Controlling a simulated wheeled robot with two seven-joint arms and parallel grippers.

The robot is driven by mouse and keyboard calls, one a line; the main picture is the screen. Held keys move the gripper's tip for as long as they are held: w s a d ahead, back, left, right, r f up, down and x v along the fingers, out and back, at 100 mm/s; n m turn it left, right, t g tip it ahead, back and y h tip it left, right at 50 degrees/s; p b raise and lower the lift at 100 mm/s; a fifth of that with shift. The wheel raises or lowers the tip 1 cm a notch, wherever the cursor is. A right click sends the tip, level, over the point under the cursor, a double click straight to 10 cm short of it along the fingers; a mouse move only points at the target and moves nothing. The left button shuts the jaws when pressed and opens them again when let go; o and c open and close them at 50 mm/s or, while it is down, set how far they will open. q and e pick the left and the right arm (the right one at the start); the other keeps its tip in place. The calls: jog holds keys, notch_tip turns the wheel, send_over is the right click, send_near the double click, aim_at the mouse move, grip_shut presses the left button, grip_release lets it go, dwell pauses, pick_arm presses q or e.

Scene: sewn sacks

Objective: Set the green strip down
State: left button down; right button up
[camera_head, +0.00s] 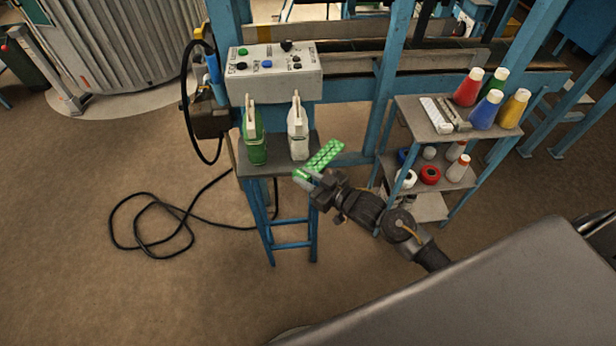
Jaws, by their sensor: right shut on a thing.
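The green strip (325,156) is a flat piece with rows of raised or lighter spots. My right gripper (306,179) is shut on its near-left end, and the strip slants up and right from the jaws. The strip shows at the right edge of the small blue stand's top (274,168); I cannot tell whether it touches the stand. My arm reaches in from the lower right. My left gripper is out of view.
A green bottle (255,145) and a white bottle (298,138) stand on the small stand, close by. A grey button box (275,75) is behind them. A shelf rack (415,118) at right holds a white strip (434,112) and coloured cones. A black cable lies on the floor.

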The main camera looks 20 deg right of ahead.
jog(key=shift+f, duration=0.2)
jog(key=o, duration=1)
jog(key=shift+r, duration=0.2)
jog(key=b+v, duration=0.1)
jog(key=v, duration=1.1)
jog(key=shift+b, duration=0.4)
jog(key=shift+f, duration=0.1)
